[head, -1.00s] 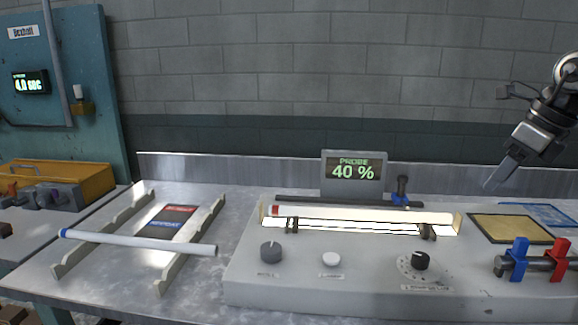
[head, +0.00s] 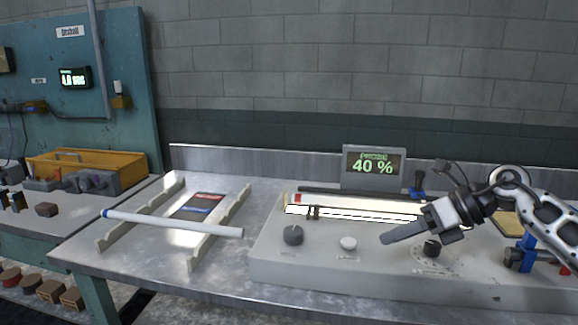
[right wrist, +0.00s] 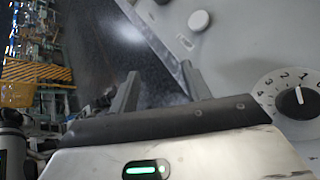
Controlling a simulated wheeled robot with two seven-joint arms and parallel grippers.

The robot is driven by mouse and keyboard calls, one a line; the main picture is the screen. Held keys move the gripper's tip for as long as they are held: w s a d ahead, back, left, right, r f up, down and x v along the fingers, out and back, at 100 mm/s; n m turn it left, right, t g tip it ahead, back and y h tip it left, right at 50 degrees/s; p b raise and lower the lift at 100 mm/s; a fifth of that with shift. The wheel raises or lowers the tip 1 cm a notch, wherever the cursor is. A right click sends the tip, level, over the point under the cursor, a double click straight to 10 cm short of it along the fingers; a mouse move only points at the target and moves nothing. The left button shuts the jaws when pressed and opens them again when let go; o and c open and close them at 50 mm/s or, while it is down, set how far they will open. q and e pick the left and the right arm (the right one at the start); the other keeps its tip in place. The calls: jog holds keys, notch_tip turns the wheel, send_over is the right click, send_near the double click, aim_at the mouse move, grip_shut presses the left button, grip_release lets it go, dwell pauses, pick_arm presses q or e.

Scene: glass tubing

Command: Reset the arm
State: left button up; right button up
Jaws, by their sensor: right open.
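My right gripper (head: 386,238) is over the front of the grey console (head: 300,262), between its white button (head: 348,243) and black dial (head: 432,248). In the right wrist view its two fingers (right wrist: 158,88) stand apart with nothing between them. The black dial (right wrist: 297,97) shows at the right edge of that view. My right arm (head: 550,222) comes in from the right and hides part of the console's right side. My left gripper is not in either view.
A tube with a blue end (head: 170,223) lies across a rack (head: 203,240) at left. A red-ended tube (head: 340,203) lies on the lit console. The display (head: 374,166) reads 40 %. A yellow tray (head: 90,165) stands by the teal panel (head: 128,80).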

jog(key=s+a+f+m+t+y, duration=0.3)
jog(key=a+m+t+y, duration=0.1)
jog(key=a+m, duration=0.25)
jog(key=s+a+f+m+t+y, duration=0.3)
jog(key=a+m, duration=0.3)
jog(key=m, duration=0.1)
jog(key=s+d+f+m+h, duration=0.3)
jog(key=s+f+m+h, duration=0.4)
jog(key=s+f+m, duration=0.3)
jog(key=s+d+f+m+h, duration=0.3)
jog(key=s+f+m+h, duration=0.4)
jog(key=f+m, duration=0.7)
jog(key=s+m, duration=0.2)
jog(key=m, duration=0.1)
jog(key=shift+s+d+f+m+h, duration=0.25)
jog(key=shift+s+d+m+h, duration=0.05)
jog(key=shift+s+d+m, duration=0.05)
